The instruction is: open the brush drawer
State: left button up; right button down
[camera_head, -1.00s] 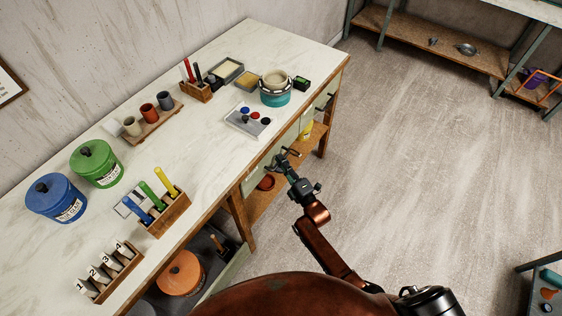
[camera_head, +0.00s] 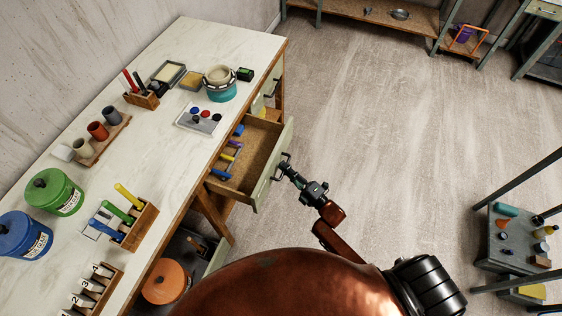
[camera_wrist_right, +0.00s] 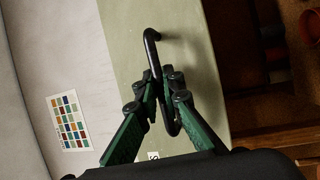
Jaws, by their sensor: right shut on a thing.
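The brush drawer (camera_head: 259,148) stands pulled out from under the table top, with its wooden inside showing. Several brushes or tools with blue, yellow and purple parts lie along its inner left side. Its pale green front carries a dark bar handle (camera_wrist_right: 154,58). My right gripper (camera_head: 284,167) is shut on that handle; in the right wrist view its green fingers (camera_wrist_right: 160,98) close on both sides of the bar. My left gripper is not in view.
The white table (camera_head: 165,130) holds blue and green buckets, tool racks, cups and a teal pot. A lower drawer (camera_head: 210,255) at the bottom left stands open near an orange lidded pot (camera_head: 166,281). The floor right of my arm is clear up to a grey cart (camera_head: 510,245).

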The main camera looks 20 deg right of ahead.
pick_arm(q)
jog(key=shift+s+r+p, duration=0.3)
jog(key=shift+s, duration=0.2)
pick_arm(e)
jog(key=s+d, duration=0.4)
jog(key=shift+d, duration=0.2)
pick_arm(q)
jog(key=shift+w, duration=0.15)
pick_arm(e)
jog(key=c, duration=2)
grip_release()
jog(key=shift+c, duration=0.2)
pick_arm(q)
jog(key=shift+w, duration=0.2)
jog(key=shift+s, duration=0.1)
pick_arm(e)
jog(key=v, duration=1.2)
